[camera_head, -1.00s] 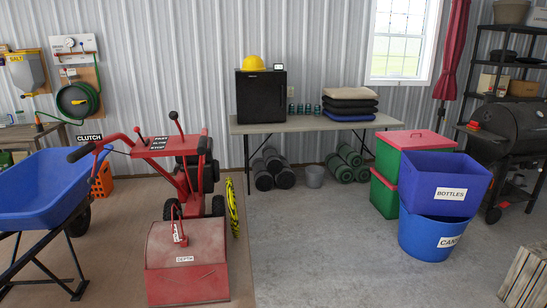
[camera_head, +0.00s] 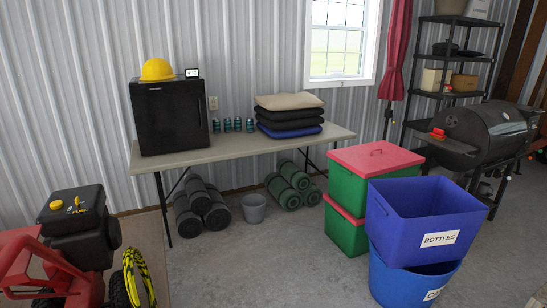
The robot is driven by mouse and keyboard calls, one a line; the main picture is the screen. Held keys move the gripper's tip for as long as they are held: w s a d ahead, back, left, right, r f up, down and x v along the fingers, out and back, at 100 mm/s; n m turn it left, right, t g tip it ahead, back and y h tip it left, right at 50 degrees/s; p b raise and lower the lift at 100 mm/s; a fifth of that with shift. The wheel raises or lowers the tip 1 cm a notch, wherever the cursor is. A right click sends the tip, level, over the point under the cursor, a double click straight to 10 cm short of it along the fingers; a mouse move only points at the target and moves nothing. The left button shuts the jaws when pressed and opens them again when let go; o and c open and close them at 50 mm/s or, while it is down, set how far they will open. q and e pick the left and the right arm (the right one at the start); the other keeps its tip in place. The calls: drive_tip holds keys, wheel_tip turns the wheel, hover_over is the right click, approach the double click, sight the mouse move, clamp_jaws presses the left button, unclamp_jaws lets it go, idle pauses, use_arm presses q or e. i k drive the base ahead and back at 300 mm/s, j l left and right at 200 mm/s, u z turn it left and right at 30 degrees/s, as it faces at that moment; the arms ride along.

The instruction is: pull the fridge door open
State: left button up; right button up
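The fridge (camera_head: 171,117) is a small black box-shaped unit at the left end of a folding table against the metal wall. Its front door faces the room and looks shut. Neither of my grippers shows in the head view.
The grey table (camera_head: 238,143) also holds several small green items and folded cushions (camera_head: 289,115). Rolled mats and a grey bucket (camera_head: 253,208) are below. A red machine (camera_head: 62,260) stands at left front; blue bins (camera_head: 425,220) at right. Floor (camera_head: 270,270) between is clear.

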sight(169, 115)
drive_tip(key=i+u, duration=0.1)
drive_tip(key=i, duration=0.5)
drive_tip(key=i+l+u, duration=0.15)
drive_tip(key=i, duration=0.45)
drive_tip(key=i+u, duration=0.1)
drive_tip(key=i, duration=0.55)
drive_tip(key=i+l+u, duration=0.1)
drive_tip(key=i+l, duration=0.15)
drive_tip(key=i, duration=0.35)
